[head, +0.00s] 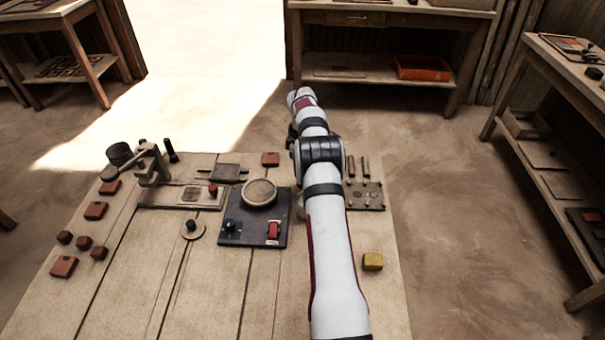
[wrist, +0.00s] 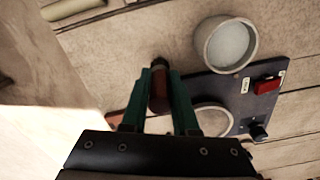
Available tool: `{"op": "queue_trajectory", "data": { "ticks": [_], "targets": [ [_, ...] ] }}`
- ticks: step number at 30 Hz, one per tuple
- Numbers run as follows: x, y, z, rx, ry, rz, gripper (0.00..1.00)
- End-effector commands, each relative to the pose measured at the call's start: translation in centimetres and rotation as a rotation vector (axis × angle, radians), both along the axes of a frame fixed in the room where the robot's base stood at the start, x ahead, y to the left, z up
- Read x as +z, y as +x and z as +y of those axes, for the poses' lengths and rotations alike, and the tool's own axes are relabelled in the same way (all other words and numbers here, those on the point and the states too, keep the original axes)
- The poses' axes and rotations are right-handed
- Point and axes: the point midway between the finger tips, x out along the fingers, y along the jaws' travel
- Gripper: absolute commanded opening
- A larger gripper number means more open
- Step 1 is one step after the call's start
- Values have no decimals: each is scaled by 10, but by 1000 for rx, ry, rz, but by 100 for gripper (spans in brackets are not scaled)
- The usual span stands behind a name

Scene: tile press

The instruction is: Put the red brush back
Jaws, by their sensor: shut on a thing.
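My gripper (wrist: 160,85) is shut on a dark red, rounded handle with a black end, which appears to be the red brush (wrist: 160,96). It sits between the two green fingers in the wrist view, its black end pointing away from the palm. In the head view my arm hides the gripper and what it holds. A flat holder plate with holes (head: 366,196) lies on the table just right of my arm. Two reddish-brown upright sticks (head: 365,166) show behind it; I cannot tell whether they are brushes.
A dark panel (head: 236,233) carries a round dish (head: 259,192) and red switch (head: 273,230). A pale cup (wrist: 226,43) stands beside the panel in the wrist view. A press (head: 150,165) and red blocks are left; a yellow block (head: 373,261) is right. The front table is clear.

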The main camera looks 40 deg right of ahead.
Motion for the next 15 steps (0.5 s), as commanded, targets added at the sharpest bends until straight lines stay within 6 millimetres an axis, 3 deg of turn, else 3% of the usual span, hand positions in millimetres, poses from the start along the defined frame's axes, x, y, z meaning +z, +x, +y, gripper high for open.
{"op": "queue_trajectory", "data": {
  "ticks": [3, 12, 13, 15],
  "targets": [
    [-10, 0, 0, 0, -1, 0, 0],
    [-13, 0, 0, -1, 0, 0, 0],
    [-13, -1, 0, -1, -1, 0, 31],
    [-13, -1, 0, -1, -1, 0, 44]
  ]
}}
